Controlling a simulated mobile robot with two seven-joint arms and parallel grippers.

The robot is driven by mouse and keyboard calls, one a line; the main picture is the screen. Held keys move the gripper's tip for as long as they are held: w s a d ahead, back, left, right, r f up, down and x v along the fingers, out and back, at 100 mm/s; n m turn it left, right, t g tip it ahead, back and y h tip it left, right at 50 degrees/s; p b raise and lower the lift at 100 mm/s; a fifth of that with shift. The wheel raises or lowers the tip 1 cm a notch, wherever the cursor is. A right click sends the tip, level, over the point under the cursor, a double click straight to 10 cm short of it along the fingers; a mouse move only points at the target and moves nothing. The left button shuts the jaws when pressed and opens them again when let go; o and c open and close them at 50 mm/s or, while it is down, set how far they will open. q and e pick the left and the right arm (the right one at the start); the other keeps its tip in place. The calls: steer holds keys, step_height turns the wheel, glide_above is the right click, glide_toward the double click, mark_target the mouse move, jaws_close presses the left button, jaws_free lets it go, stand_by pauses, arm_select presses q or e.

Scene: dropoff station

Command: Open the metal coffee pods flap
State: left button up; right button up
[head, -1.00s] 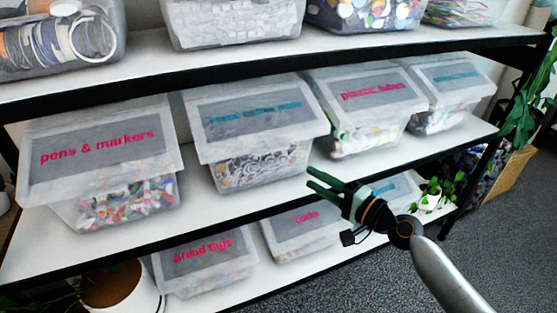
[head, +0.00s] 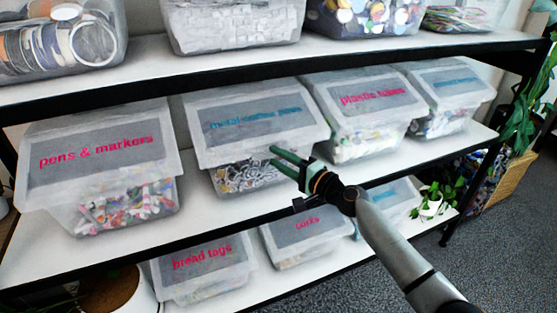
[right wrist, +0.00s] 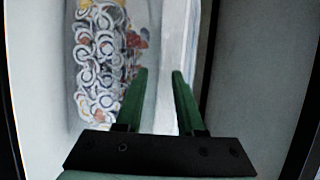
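The metal coffee pods bin (head: 262,178) stands on the middle shelf, a clear box filled with ring-shaped metal pieces. Its flap (head: 255,122) is grey with blue lettering and is closed. My right gripper (head: 282,158) is in front of the bin's right front, below the flap's lower edge, with green fingers apart and nothing between them. In the right wrist view the open fingers (right wrist: 160,90) point towards the bin, whose contents (right wrist: 100,60) show on the left. I cannot tell whether the fingers touch the bin. My left gripper is not in view.
The pens & markers bin (head: 115,205) stands to the left and the plastic tubes bin (head: 365,138) to the right. The shelf above (head: 230,64) overhangs the flaps. Bread tags (head: 205,262) and corks (head: 305,235) bins sit below. Bare middle shelf (head: 200,215) shows in front.

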steer(key=shift+w+a, duration=0.1)
jaws_close()
stand_by(0.3)
stand_by(1.2)
